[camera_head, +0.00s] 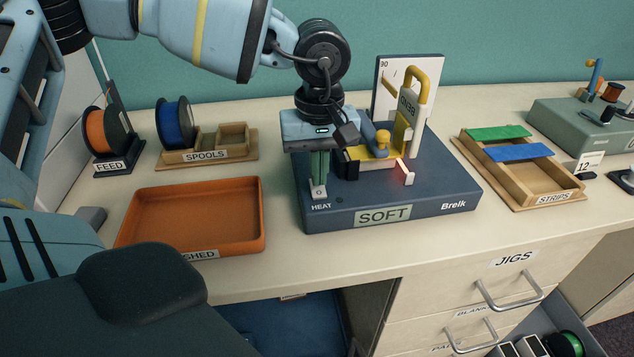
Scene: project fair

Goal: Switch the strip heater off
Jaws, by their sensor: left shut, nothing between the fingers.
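The strip heater (462,190) is a dark blue box on the bench, marked HEAT, SOFT and Brelk. It has a yellow clamp arm (421,80) and a small yellow part on top. A red glow shows beside a small white block (408,178) on it. The white HEAT switch (319,193) with a 0 on it is at its front left corner. My left gripper (319,177) points straight down over the switch, its green fingers shut and empty. The fingertips hide the switch's back part; I cannot tell if they touch it. My right gripper is not in view.
An orange tray (190,250) lies left of the heater. A SPOOLS rack (245,152) and a FEED spool holder (120,165) stand behind it. A wooden STRIPS tray (500,188) with green and blue strips is at the right. Another grey machine (570,135) stands beyond.

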